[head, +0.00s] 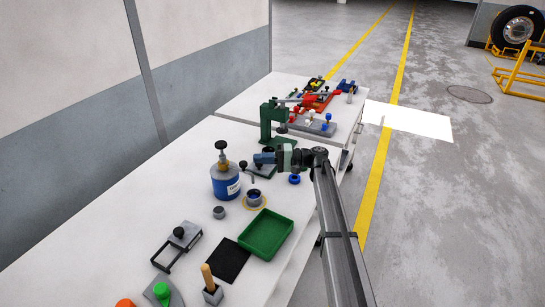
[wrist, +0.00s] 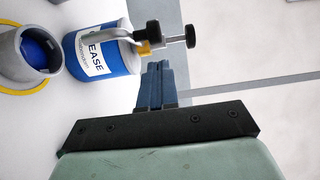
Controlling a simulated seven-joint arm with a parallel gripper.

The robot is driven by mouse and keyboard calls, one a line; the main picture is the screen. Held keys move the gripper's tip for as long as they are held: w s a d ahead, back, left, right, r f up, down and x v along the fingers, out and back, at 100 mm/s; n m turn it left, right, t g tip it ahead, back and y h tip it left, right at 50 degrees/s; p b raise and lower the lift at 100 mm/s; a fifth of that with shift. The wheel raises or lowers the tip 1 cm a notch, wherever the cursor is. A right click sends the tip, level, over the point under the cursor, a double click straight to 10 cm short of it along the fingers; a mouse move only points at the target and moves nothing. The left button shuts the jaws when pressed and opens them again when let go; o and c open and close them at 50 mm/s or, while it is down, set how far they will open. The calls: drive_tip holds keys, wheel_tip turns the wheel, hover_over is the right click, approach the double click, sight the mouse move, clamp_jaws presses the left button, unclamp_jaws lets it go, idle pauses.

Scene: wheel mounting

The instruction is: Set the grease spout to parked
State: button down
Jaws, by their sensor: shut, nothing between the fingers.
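The blue grease can (head: 226,186) stands on the white bench with a brass fitting and a black knob (head: 221,145) on top. In the wrist view the can (wrist: 101,52) appears sideways, and its grey bent spout (wrist: 104,36) runs from the brass fitting (wrist: 144,48) out past the can's side. In the head view a thin grey pipe with a dark end shows right of the can. My gripper (head: 257,159) is right of the can top, pointing left. Its fingers (wrist: 157,82) are shut and empty, apart from the knob (wrist: 190,37); contact with the fitting is unclear.
A grey cup with blue inside (head: 254,197) sits on a yellow ring beside the can. A green tray (head: 266,233), black mat (head: 229,260) and grey clamp frame (head: 177,245) lie nearer. A green press (head: 270,122) stands behind my gripper. The wall borders the bench's left.

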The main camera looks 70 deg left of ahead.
drive_tip(key=shift+s+d, duration=0.25)
drive_tip(key=shift+s, duration=0.3)
drive_tip(key=shift+s+d, duration=0.25)
drive_tip(key=shift+s, duration=0.25)
drive_tip(key=shift+s+d+m+t+y, duration=0.2)
drive_tip(key=shift+d+m+t+y, duration=0.15)
drive_tip(key=shift+y, duration=0.25)
drive_tip(key=shift+d, duration=0.1)
drive_tip(key=s+d+m+t+y, duration=0.5)
drive_tip(key=s+m+t+y, duration=0.5)
drive_tip(key=s+m+t, duration=0.1)
drive_tip(key=shift+s+d+t+y, duration=0.15)
drive_tip(key=shift+s+t+y, duration=0.15)
drive_tip(key=shift+s+t, duration=0.45)
drive_tip(key=shift+s, duration=0.2)
drive_tip(key=shift+w+d, duration=0.15)
